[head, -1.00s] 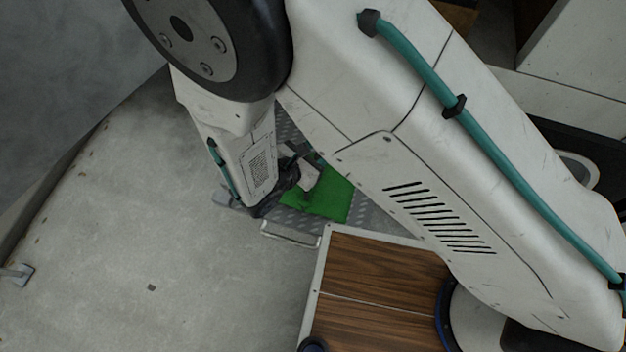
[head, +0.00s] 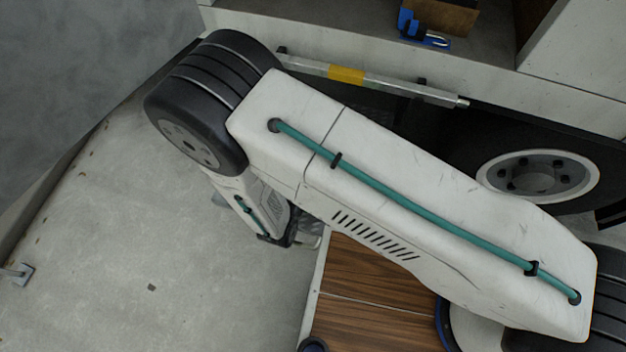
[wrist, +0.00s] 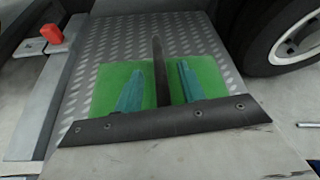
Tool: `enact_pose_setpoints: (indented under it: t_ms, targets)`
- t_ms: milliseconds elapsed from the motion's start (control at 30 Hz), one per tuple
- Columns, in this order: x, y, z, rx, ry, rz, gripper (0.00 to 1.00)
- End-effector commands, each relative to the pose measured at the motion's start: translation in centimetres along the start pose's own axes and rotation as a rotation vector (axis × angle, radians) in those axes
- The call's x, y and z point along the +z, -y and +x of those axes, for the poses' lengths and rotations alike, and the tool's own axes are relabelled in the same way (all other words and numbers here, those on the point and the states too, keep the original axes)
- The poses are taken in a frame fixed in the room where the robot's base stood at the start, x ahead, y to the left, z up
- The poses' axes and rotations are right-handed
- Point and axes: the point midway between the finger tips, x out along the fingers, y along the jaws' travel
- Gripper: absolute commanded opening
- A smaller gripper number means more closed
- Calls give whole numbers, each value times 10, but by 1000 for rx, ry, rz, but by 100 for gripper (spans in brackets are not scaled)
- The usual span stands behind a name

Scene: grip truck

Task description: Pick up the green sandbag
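The green sandbag (wrist: 104,90) lies flat on a grey diamond-plate step in the wrist view. In the head view my arm hides it. My gripper (wrist: 161,67) is over the bag, its two teal fingers spread apart with a gap between them. A dark upright strip (wrist: 161,70), perhaps the bag's strap, stands between the fingers. I cannot tell whether the fingers touch it.
The diamond-plate step (wrist: 115,35) has a grey rail (wrist: 52,105) and a red block (wrist: 52,33) at left. A truck wheel (head: 538,174) stands at right. A wooden-topped box (head: 372,285) is close by. Concrete floor (head: 150,240) is open at left.

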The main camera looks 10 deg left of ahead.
Motion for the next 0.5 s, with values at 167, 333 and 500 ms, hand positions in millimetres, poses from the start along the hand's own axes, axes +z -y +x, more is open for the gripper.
enact_pose_setpoints:
  t_ms: [167,333,500]
  targets:
    - [0,0,6,-1,0,0,40]
    - [0,0,5,-1,0,0,26]
    - [0,0,5,-1,0,0,0]
